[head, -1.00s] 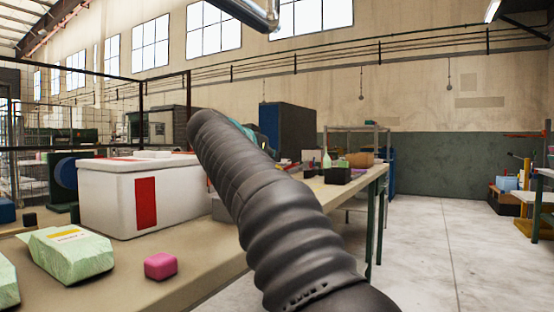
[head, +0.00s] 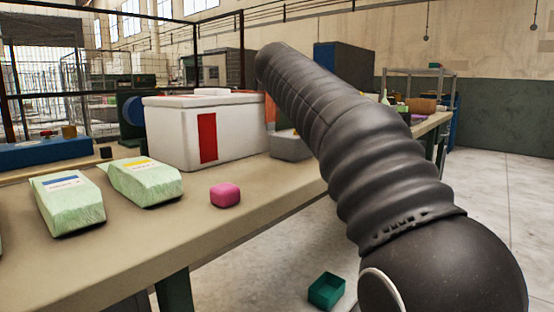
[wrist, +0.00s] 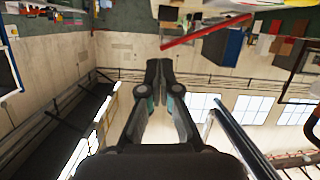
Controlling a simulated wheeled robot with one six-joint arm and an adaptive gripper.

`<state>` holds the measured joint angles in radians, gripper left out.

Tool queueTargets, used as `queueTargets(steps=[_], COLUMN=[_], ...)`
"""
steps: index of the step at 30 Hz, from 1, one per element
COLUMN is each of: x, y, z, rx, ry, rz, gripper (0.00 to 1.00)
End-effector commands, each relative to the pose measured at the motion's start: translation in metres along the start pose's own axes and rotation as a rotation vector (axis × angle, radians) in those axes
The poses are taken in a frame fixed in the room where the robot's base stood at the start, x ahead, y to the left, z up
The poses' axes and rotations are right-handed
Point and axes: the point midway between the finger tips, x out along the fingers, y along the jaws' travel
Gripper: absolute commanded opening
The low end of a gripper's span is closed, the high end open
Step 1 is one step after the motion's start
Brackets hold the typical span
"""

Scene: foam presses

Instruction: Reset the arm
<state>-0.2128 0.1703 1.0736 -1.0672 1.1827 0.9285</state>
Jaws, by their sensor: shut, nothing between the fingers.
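My gripper (wrist: 158,75) shows in the wrist view with its two dark fingers together and nothing between them. The wrist view is upside down, with the wall and windows behind the fingers. In the head view my dark ribbed arm crosses the picture from the lower right up to the middle. The gripper itself cannot be made out in the head view. The arm's far end is raised above the table, in front of the right part of the white box.
A table (head: 100,272) holds a white box (head: 170,130) with a red panel, green-white wrapped packs (head: 145,183) and a pink block (head: 225,195). The right floor is clear.

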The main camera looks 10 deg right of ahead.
Motion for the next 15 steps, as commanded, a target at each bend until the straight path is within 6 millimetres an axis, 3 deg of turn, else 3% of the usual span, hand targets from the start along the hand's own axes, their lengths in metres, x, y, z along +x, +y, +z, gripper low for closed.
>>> queueTargets(steps=[8,15], x=[-0.028,-0.068], y=[0.053,0.098], z=[0.09,0.196], rx=[-0.195,-0.322], ry=[-0.229,-0.412], rz=[-0.149,-0.311], gripper=[0.0,0.0])
